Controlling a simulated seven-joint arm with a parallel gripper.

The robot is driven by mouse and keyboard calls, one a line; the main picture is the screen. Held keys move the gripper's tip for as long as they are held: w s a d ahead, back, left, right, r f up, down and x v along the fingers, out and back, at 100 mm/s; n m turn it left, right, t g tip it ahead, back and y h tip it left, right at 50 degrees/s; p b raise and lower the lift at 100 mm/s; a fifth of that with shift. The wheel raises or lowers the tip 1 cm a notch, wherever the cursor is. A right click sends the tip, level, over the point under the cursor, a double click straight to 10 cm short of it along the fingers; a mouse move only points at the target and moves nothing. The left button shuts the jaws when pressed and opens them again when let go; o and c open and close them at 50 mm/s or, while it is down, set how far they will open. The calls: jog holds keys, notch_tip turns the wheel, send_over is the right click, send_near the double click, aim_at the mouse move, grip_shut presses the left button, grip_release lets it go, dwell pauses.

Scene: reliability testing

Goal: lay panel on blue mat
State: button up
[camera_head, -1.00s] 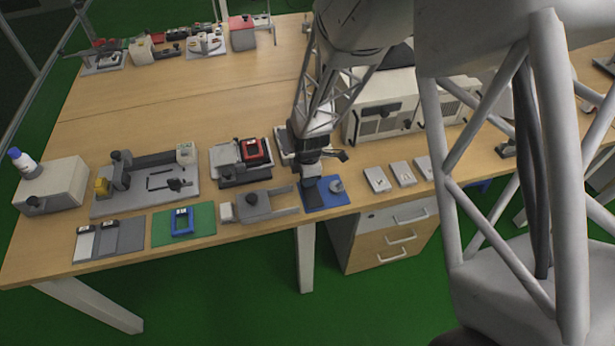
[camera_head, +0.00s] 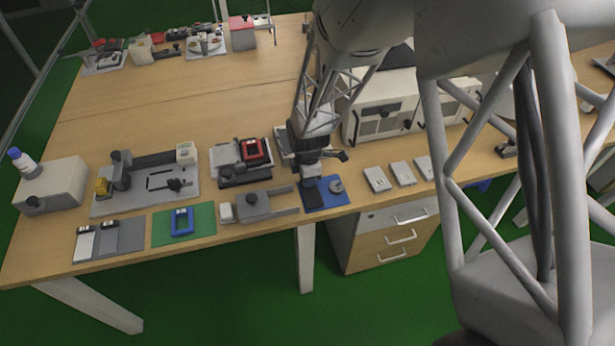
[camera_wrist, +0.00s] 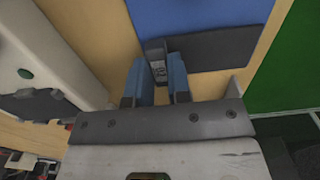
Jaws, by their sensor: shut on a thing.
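The dark grey panel (camera_head: 312,196) is over the left part of the blue mat (camera_head: 334,202) at the table's front edge. In the wrist view the panel (camera_wrist: 215,48) looks flat against the blue mat (camera_wrist: 200,16); whether it touches the mat fully I cannot tell. My gripper (camera_head: 309,172) points down at the panel's back end. In the wrist view its two blue fingers (camera_wrist: 160,82) are shut on the panel's dark labelled tab (camera_wrist: 157,62). My gripper hides part of the tab and the mat's back edge in the head view.
A round grey piece (camera_head: 336,186) sits on the mat's right part. White switch plates (camera_head: 377,179) lie to the right. A white cabinet (camera_head: 383,110) stands behind. A green mat holds a blue frame (camera_head: 182,222).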

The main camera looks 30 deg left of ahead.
jog(key=shift+f, duration=0.25)
dwell(0.3)
jog(key=o, duration=0.9)
jog(key=shift+r, duration=0.2)
jog(key=shift+r, duration=2.85)
